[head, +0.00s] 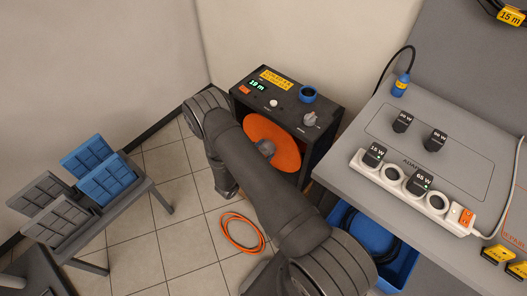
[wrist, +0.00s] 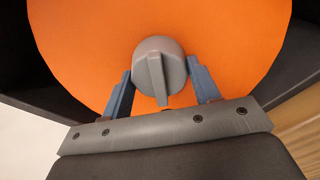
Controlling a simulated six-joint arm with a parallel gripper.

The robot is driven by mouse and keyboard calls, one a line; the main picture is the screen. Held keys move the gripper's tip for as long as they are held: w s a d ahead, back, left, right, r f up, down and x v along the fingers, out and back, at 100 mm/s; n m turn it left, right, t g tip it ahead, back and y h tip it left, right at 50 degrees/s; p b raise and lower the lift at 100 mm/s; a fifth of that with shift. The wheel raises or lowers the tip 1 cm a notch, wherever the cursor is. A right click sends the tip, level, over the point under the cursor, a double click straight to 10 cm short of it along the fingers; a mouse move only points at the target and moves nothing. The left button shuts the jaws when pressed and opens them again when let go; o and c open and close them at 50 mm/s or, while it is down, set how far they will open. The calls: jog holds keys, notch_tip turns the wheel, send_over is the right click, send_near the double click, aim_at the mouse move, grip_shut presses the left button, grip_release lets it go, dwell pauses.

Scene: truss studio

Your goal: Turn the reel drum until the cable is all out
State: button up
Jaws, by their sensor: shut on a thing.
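The reel drum (head: 274,133) is an orange disc in the front of a dark reel box (head: 323,130). In the wrist view the drum (wrist: 80,40) fills the upper part, with a grey round knob (wrist: 150,52) with a raised bar at its centre. My gripper (wrist: 160,85) has its blue fingers on both sides of the knob, shut on it. In the head view my arm covers part of the drum and the gripper is mostly hidden. The box display (head: 258,84) reads 10 m. An orange cable (head: 241,233) lies coiled on the floor below the box.
A grey table (head: 377,157) at the right bears a white power strip (head: 397,182) with several adapters. A blue crate (head: 396,262) with dark cable stands under it. A rack of blue and grey panels (head: 107,180) stands at the left. Tiled floor is free between.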

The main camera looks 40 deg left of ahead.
jog(key=shift+m, duration=1.2)
jog(key=o, duration=1.4)
jog(key=shift+s, duration=0.1)
jog(key=s, duration=1.7)
jog(key=shift+s, duration=0.15)
jog(key=w, duration=1.7)
jog(key=shift+w, duration=0.25)
